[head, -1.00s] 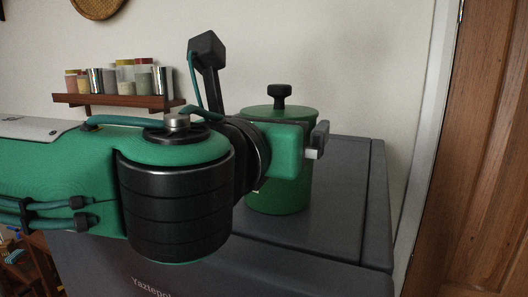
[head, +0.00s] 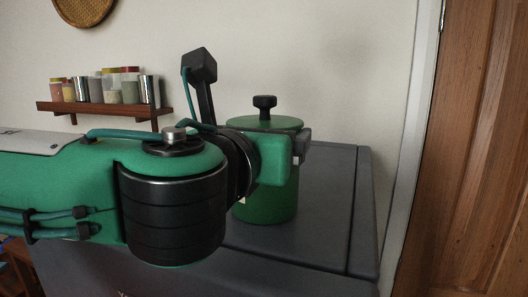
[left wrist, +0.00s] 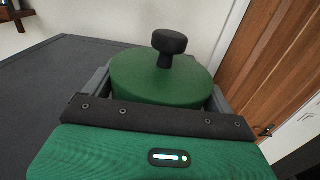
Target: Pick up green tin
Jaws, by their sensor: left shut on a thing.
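The green tin (head: 270,207) is a cylinder with a green lid and a black knob. It stands upright on the dark grey counter top (head: 325,215), partly hidden behind my left gripper (head: 299,150) in the head view. In the left wrist view the tin (left wrist: 160,78) sits between the two fingers of my left gripper (left wrist: 161,88), its knob pointing up. The left gripper is shut on the tin. I cannot tell whether the tin's base touches the surface. My right gripper is not in view.
A small wooden wall shelf (head: 100,108) holds several jars and tins at the left. A woven round piece (head: 84,10) hangs above it. A wooden door (head: 475,150) stands at the right. The grey top is clear to the right of the tin.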

